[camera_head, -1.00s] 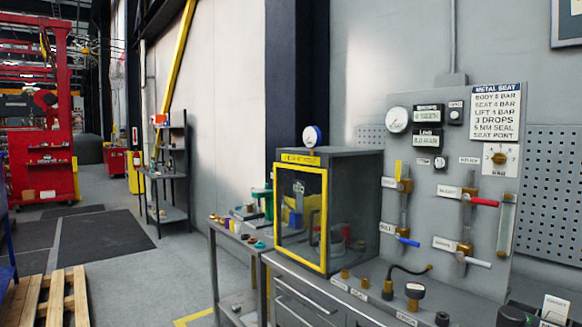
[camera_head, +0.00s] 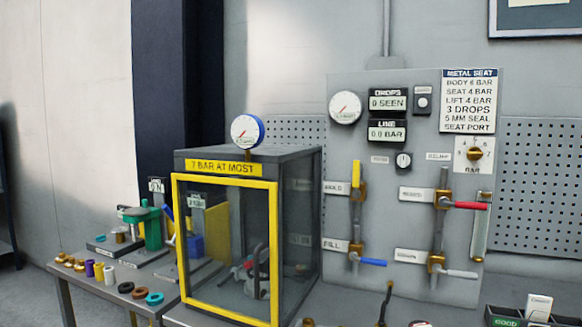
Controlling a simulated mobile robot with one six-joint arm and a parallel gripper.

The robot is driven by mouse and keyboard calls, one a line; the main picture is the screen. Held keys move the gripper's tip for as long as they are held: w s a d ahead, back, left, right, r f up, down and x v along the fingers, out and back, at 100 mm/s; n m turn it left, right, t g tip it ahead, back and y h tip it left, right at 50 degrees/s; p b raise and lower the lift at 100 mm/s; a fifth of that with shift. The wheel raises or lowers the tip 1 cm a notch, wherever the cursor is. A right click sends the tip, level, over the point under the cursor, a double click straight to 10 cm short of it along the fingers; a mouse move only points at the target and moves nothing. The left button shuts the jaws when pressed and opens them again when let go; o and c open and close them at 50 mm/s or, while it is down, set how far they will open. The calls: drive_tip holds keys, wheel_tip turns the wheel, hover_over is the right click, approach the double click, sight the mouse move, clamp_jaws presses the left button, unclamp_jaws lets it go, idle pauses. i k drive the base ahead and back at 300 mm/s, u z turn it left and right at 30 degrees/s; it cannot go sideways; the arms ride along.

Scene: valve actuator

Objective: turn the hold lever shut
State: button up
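The hold lever (camera_head: 356,173) is a yellow handle on a brass valve at the upper left of the grey panel's valve group. It points straight up, in line with its vertical pipe. A small label (camera_head: 336,188) beside it seems to read HOLD, though it is blurred. Below it on the same pipe is a blue lever (camera_head: 373,262) by a FILL label, pointing right. My gripper is not in view.
A red lever (camera_head: 466,205) and a white lever (camera_head: 460,273) point right on the second pipe. A yellow-framed test cabinet (camera_head: 252,165) with a gauge on top stands left of the panel. A side bench (camera_head: 85,284) holds small parts.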

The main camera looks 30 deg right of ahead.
sight(356, 194)
drive_tip(key=z, duration=0.6)
drive_tip(key=i, duration=0.95)
drive_tip(key=z, duration=0.65)
drive_tip(key=k, duration=0.85)
drive_tip(key=z, duration=0.15)
drive_tip(key=i, duration=0.85)
drive_tip(key=u, duration=0.1)
